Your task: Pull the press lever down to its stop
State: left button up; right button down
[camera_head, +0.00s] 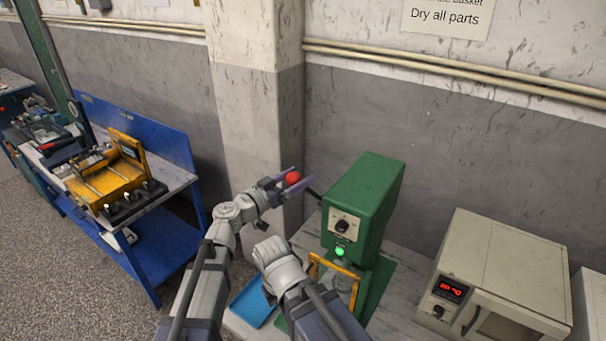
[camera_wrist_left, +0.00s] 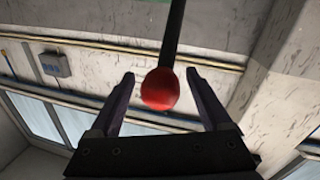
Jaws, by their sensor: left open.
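The green press (camera_head: 366,205) stands on the table at centre right, with a dial and a lit green lamp (camera_head: 340,252) on its front. Its dark lever sticks out to the left and ends in a red ball knob (camera_head: 293,178). My left gripper (camera_head: 287,181) is at the knob, its open fingers on either side of it. In the left wrist view the knob (camera_wrist_left: 160,89) is between the open fingers (camera_wrist_left: 161,95), with a gap on both sides. The dark lever rod (camera_wrist_left: 174,32) runs up from it. My other arm reaches in low in front of the press; its gripper cannot be made out.
A yellow frame (camera_head: 335,280) is at the press front, partly hidden by my arm. A blue tray (camera_head: 253,302) lies left of it. A beige oven-like box (camera_head: 503,272) stands at right. A blue workbench (camera_head: 150,250) with a yellow fixture (camera_head: 105,185) is at left.

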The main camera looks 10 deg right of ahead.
pick_arm(q)
jog(key=shift+x, duration=1.1)
jog(key=shift+c, duration=0.4)
grip_shut()
